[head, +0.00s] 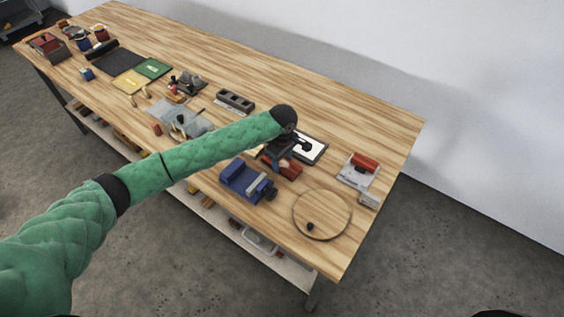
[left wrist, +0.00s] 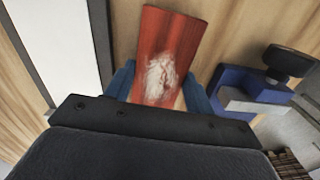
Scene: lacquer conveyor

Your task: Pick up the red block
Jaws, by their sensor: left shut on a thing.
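The red block (left wrist: 168,48) shows in the left wrist view, long and red with a pale, whitish worn patch on its face. It sits between the two blue fingers of my left gripper (left wrist: 157,88), which is shut on it. In the head view the red block (head: 291,170) is partly hidden below the dark wrist of my left gripper (head: 277,163). I cannot tell whether the block touches the table. My right gripper is not in view.
A blue vise (head: 243,181) stands just left of the block, and a white-faced tablet (head: 308,148) lies behind it. A thin ring (head: 322,238) lies near the front right edge. A red cylinder on a grey base (head: 362,163) is at the right. The wooden table (head: 385,125) is bare at the back right.

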